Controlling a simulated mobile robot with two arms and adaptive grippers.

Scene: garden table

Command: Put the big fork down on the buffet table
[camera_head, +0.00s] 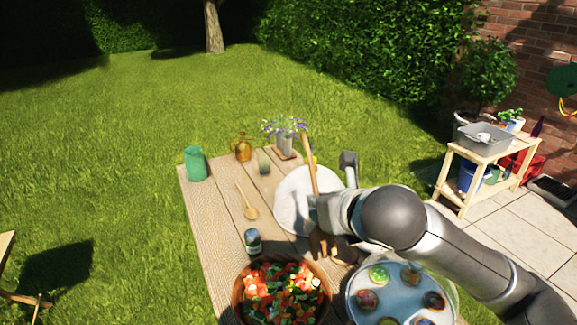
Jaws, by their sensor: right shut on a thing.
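The big fork (309,162) is wooden, with a long pale handle reaching up and away over a round white plate or board (287,204). Its darker pronged end (319,245) shows below my right gripper (322,213). My right gripper is shut on the fork at its middle, and the arm comes in from the right. The gripper partly hides the fork, and I cannot tell how high it is above the buffet table (212,215). My left gripper is not in view.
A salad bowl (238,304) and a tray of small dishes (379,292) stand near the front. A wooden spoon (247,205), dark jar (253,243), green cup (195,163), amber bottle (243,148) and flower vase (285,144) also stand or lie there. The table's left strip is clear.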

